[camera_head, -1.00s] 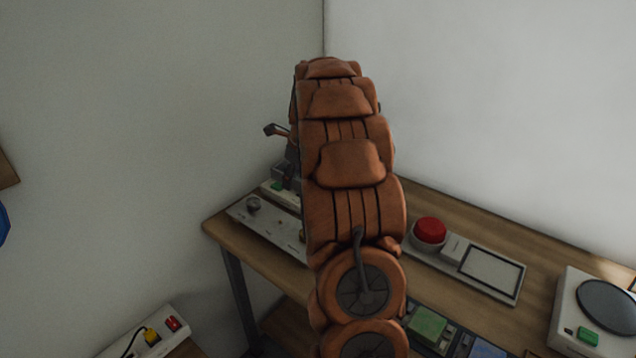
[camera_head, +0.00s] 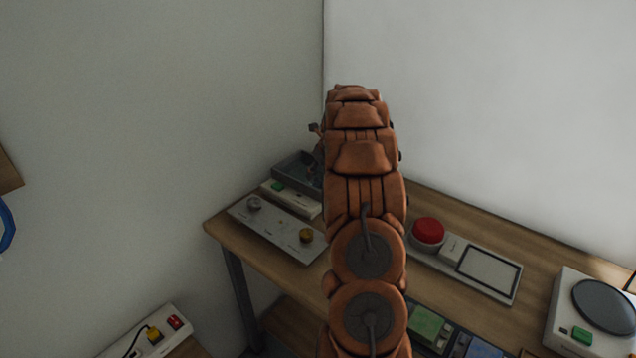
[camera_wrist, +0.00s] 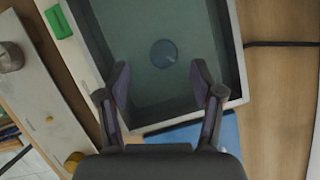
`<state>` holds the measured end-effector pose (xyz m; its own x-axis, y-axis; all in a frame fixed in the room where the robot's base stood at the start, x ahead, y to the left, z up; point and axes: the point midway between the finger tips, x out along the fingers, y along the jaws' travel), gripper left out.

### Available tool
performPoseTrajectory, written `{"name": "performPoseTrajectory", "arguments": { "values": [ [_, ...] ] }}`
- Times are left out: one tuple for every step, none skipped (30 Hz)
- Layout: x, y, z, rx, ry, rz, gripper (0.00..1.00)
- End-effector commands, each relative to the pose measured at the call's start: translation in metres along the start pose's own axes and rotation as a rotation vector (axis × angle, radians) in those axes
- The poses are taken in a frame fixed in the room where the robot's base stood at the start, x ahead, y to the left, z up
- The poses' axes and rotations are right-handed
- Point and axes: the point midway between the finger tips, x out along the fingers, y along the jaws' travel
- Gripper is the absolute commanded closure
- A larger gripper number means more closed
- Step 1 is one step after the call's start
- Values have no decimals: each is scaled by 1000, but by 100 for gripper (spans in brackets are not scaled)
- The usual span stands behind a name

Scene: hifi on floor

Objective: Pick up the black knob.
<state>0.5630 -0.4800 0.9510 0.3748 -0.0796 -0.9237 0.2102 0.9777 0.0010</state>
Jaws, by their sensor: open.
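A dark round disc, which looks like the black knob (camera_wrist: 163,53), lies on the floor of a grey tray (camera_wrist: 235,60) in the wrist view. My gripper (camera_wrist: 160,74) is open, with its two fingers apart over the near part of the tray. The knob shows just beyond the fingertips, between their lines, and nothing is held. I cannot tell the height of the fingers above it. In the head view the grey tray (camera_head: 288,167) stands at the table's far left corner, partly behind my arm. The knob is not visible there.
A panel (camera_head: 280,229) with a silver knob (camera_head: 253,203) and a yellow knob (camera_head: 306,235) lies before the tray. A white box with a green button (camera_head: 277,186) lies between them. A red button (camera_head: 428,231) is right of my arm. A cable (camera_wrist: 283,44) runs right of the tray.

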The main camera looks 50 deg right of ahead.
Motion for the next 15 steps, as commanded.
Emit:
{"name": "performPoseTrajectory", "arguments": {
  "values": [
    [3,-1,0,1,2,1,34],
    [6,-2,-1,1,2,0,34],
    [9,-2,-1,0,2,0,34],
    [12,-3,-1,0,2,0,34],
    [15,-4,-1,-1,2,0,34],
    [20,-4,-1,-1,2,0,34],
    [23,-5,-2,-1,3,1,34],
    [28,-4,-2,-2,4,1,34],
    [33,-4,-2,-2,4,1,34],
    [36,-4,-3,-2,5,1,34],
    [39,-4,-3,-1,4,1,34],
    [42,-5,-3,-1,3,1,34],
    [43,-5,-3,-1,2,0,34],
    [44,-5,-2,-1,1,0,34],
    [45,-5,-2,-1,0,-1,34]
  ]
}}
